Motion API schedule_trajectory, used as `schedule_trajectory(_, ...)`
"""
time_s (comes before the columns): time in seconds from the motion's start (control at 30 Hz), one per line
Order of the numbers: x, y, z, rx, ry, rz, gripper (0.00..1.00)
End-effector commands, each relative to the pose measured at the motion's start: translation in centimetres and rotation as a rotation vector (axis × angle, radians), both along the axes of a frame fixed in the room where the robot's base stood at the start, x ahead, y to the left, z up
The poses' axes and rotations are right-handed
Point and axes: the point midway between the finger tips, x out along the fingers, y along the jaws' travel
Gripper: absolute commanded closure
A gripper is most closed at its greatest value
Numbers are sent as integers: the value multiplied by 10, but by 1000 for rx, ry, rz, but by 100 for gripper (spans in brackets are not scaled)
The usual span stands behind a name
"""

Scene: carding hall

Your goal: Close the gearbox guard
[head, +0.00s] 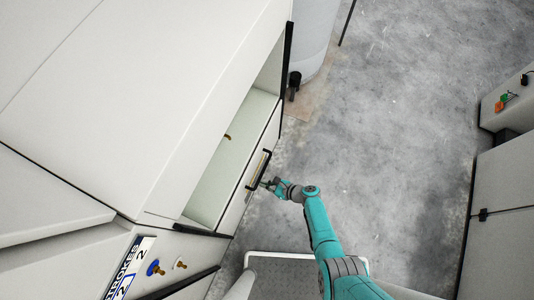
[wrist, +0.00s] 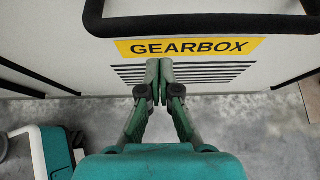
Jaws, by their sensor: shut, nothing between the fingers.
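The gearbox guard (head: 236,210) is a pale panel on the side of the large white machine. An open gap into a pale interior shows above it in the head view. In the wrist view the guard (wrist: 225,98) has a yellow GEARBOX label (wrist: 188,48), dark slots and a black bar handle (wrist: 205,23). The handle (head: 259,170) also shows in the head view. My gripper (head: 266,184) is at the guard's outer face, next to the handle. In the wrist view my gripper (wrist: 160,64) is shut and empty, its tips over the label and slots, below the handle. Contact cannot be told.
The white machine (head: 130,100) fills the left, with a brass knob (head: 181,264) and a blue-based one (head: 155,268) lower down. A grey cabinet (head: 505,200) with coloured buttons stands at the right. Bare concrete floor (head: 400,130) lies between them.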

Motion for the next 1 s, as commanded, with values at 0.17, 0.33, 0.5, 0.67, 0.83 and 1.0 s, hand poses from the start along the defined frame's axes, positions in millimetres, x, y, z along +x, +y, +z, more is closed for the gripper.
schedule_trajectory(0.17,0,2,9,-1,-2,1,100)
schedule_trajectory(0.33,1,4,21,0,-2,0,100)
schedule_trajectory(0.5,2,5,29,-1,-2,1,100)
schedule_trajectory(0.67,2,6,32,0,0,0,100)
schedule_trajectory(0.83,2,6,32,0,0,0,100)
schedule_trajectory(1.0,2,6,32,0,0,-1,100)
